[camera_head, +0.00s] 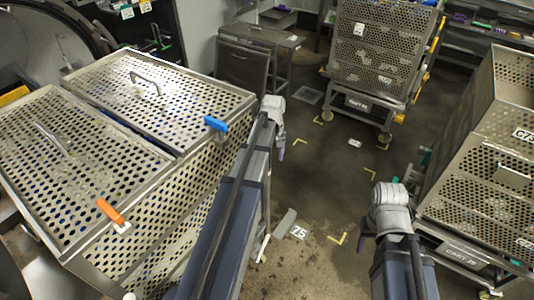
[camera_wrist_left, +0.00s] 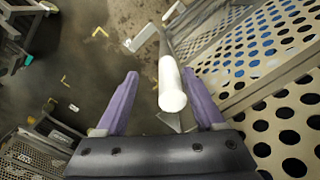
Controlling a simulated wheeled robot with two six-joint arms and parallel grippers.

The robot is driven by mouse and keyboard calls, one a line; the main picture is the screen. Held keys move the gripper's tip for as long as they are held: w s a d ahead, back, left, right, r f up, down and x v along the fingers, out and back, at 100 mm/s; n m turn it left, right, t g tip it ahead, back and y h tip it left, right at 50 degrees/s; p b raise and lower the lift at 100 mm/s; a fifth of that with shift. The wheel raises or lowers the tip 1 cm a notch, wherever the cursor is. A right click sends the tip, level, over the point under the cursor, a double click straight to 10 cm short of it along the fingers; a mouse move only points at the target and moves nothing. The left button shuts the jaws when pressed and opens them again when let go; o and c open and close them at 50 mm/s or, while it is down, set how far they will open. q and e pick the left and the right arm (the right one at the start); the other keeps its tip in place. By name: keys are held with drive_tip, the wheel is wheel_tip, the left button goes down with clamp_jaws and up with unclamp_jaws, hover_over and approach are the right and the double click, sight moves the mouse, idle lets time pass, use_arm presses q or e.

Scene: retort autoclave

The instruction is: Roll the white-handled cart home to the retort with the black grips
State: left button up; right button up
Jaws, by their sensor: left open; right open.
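A perforated metal cart (camera_head: 190,85) stands at the left in the head view, its side also showing in the left wrist view (camera_wrist_left: 240,55). The white handle (camera_wrist_left: 172,88) shows in the left wrist view, beside the cart's wall; in the head view my left arm hides most of it. My left gripper (camera_wrist_left: 160,75) is open, with its purple fingers on either side of the white handle in the picture; contact is not visible.
Another perforated cart (camera_head: 382,45) with yellow grips stands at the back. A further cart (camera_head: 480,150) stands close at the right.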

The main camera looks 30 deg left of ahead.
use_arm(q)
drive_tip(key=shift+w+a+r+n, duration=0.1)
drive_tip(key=shift+a+r+n, duration=0.15)
drive_tip(key=shift+a, duration=0.35)
drive_tip(key=shift+w+a+r+n, duration=0.15)
drive_tip(key=shift+a+r, duration=0.15)
drive_tip(key=shift+a, duration=0.25)
drive_tip(key=shift+s, duration=0.1)
use_arm(e)
drive_tip(key=shift+r, duration=0.5)
use_arm(q)
drive_tip(key=shift+f, duration=0.15)
wheel_tip(320, 180, down, 8)
drive_tip(key=b, duration=0.7)
drive_tip(key=shift+r, duration=0.2)
use_arm(e)
wheel_tip(320, 180, down, 8)
drive_tip(key=shift+r, duration=0.15)
use_arm(q)
clamp_jaws()
